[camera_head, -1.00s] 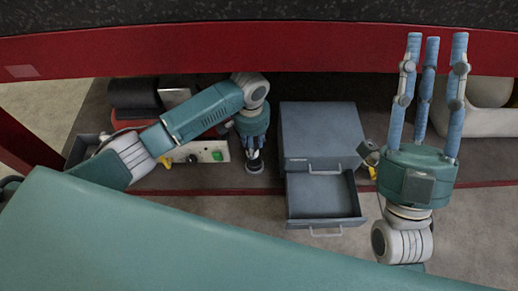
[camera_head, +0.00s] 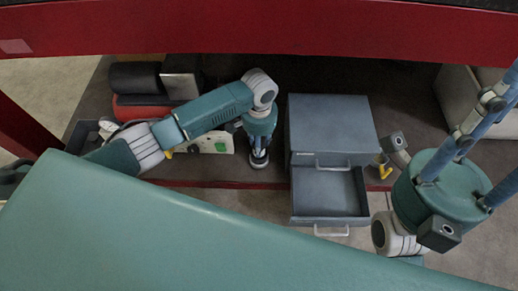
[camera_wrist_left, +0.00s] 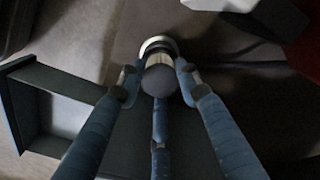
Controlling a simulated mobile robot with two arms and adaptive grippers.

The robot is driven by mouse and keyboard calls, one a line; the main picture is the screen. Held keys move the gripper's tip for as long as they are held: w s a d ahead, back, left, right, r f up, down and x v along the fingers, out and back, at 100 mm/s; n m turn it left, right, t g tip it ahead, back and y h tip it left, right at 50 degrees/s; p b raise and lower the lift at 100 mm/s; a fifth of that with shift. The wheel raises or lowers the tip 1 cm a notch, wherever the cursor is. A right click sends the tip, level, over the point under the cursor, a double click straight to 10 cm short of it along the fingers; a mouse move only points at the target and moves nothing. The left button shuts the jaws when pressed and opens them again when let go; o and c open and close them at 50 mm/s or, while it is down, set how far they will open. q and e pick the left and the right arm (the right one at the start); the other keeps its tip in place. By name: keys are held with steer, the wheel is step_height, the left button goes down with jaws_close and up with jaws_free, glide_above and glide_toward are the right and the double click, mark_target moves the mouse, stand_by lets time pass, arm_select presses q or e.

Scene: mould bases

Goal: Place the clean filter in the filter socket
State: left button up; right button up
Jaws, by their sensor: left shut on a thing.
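My left gripper (camera_head: 260,147) points down just left of the grey cabinet. In the left wrist view its blue fingers (camera_wrist_left: 157,82) are closed around a dark rounded piece with a pale ring (camera_wrist_left: 158,44), which I take to be the clean filter. The piece also shows below the gripper in the head view (camera_head: 259,159), small and partly hidden. I cannot make out the filter socket in either view.
The cabinet (camera_head: 332,122) has an open, empty-looking drawer (camera_head: 330,193). A pale panel with a green button (camera_head: 220,147) and a red-and-black machine (camera_head: 140,108) stand left. A pale bin (camera_head: 455,92) is at back right. A red beam (camera_head: 260,35) crosses above.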

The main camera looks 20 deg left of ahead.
arm_select(q)
step_height(320, 180, down, 3)
steer(key=shift+r+b, duration=0.1)
steer(key=shift+b, duration=0.4)
steer(key=o, duration=1.3)
steer(key=shift+c, duration=0.2)
